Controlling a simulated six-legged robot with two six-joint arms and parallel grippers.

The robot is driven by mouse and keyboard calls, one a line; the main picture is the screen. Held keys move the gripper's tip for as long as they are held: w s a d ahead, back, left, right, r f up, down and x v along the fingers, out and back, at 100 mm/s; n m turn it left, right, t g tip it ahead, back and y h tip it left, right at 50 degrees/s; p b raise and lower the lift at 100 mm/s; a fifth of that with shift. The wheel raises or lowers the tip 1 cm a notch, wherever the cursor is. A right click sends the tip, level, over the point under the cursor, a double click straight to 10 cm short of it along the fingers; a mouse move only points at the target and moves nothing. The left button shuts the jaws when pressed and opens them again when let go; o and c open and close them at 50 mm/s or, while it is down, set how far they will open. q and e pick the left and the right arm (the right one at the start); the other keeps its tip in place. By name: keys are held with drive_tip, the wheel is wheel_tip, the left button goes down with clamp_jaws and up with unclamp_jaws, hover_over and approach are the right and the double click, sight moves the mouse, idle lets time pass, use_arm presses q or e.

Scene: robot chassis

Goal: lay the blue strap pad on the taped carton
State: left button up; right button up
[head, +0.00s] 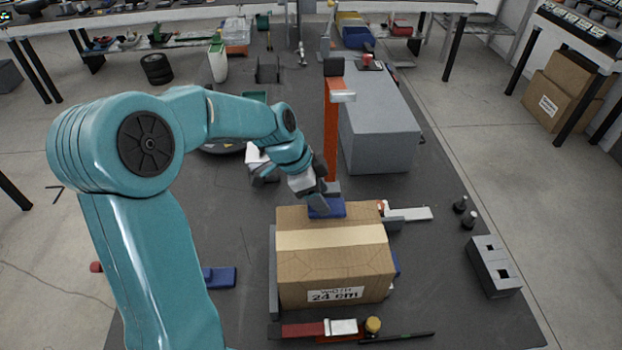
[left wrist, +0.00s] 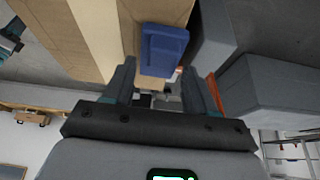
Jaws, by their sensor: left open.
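The blue strap pad (head: 327,208) lies at the far edge of the top of the taped carton (head: 335,266), beyond the pale tape strip. The pad (left wrist: 164,48) also shows in the left wrist view, against the brown carton (left wrist: 62,30) near its edge. My left gripper (head: 320,199) is directly over the pad, pointing down. Its two fingers (left wrist: 160,72) are apart in the left wrist view, with a gap on either side of the pad's near end. The pad's contact with the carton is partly hidden. My right gripper is in neither view.
An orange post (head: 333,130) and a large grey box (head: 381,138) stand just behind the carton. A grey block with holes (head: 494,267) is at the right. A red and white tool (head: 305,329) lies in front. Another blue piece (head: 219,277) lies to the left.

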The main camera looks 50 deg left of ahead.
use_arm(q)
drive_tip(key=v, duration=1.1)
drive_tip(key=shift+s+r, duration=0.2)
drive_tip(key=shift+r, duration=0.05)
drive_tip(key=shift+a, duration=0.15)
drive_tip(key=shift+f, duration=0.1)
